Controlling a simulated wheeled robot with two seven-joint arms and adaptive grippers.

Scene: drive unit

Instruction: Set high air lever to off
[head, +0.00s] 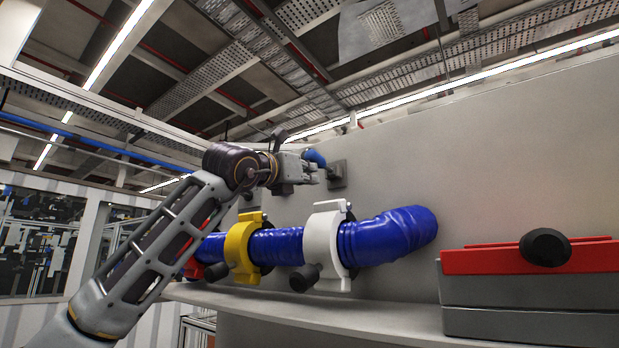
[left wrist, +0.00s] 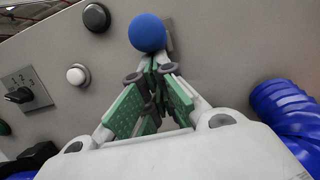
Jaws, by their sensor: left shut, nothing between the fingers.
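A lever with a blue ball knob (head: 314,157) sticks out from a dark square mount (head: 337,174) on the grey wall. In the left wrist view the blue knob (left wrist: 147,32) is just beyond my fingertips. I see no label that names this lever. My left gripper (head: 318,170) is at the lever, close beside or below the knob; I cannot tell whether it touches. In the left wrist view its fingers (left wrist: 152,68) are closed together with nothing between them. The gripper partly hides the lever's shaft. My right gripper is not in view.
Below the gripper runs a thick blue hose (head: 390,237) with a white clamp (head: 325,235) and a yellow clamp (head: 240,250). A red-topped grey box (head: 530,285) stands at right. The left wrist view shows a numbered rotary switch (left wrist: 22,92) and round buttons (left wrist: 77,75) on the panel.

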